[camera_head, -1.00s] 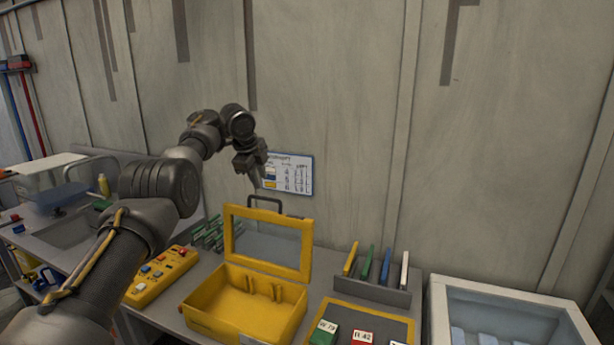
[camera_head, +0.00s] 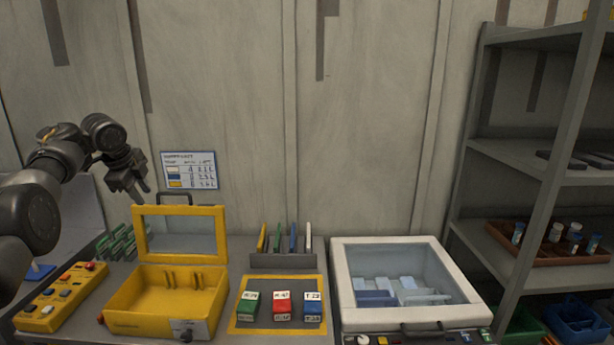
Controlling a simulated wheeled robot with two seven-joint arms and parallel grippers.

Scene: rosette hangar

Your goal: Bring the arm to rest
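My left arm comes in from the left edge and is raised above the bench. My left gripper (camera_head: 141,192) points down in the air, behind and to the left of the yellow case's open lid in the picture. Nothing shows between its fingers, and their gap is too small to judge. My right gripper is not in view. The yellow case (camera_head: 124,318) stands on the bench with its windowed lid (camera_head: 138,236) up, and it looks empty apart from small posts inside.
A yellow control box (camera_head: 40,325) lies left. A yellow-edged mat (camera_head: 239,326) bears green, red and blue labelled blocks. A slotted rack (camera_head: 283,262) stands behind it. A white glass-lidded cooler (camera_head: 400,321) stands right of it. Grey shelving (camera_head: 500,155) stands at far right.

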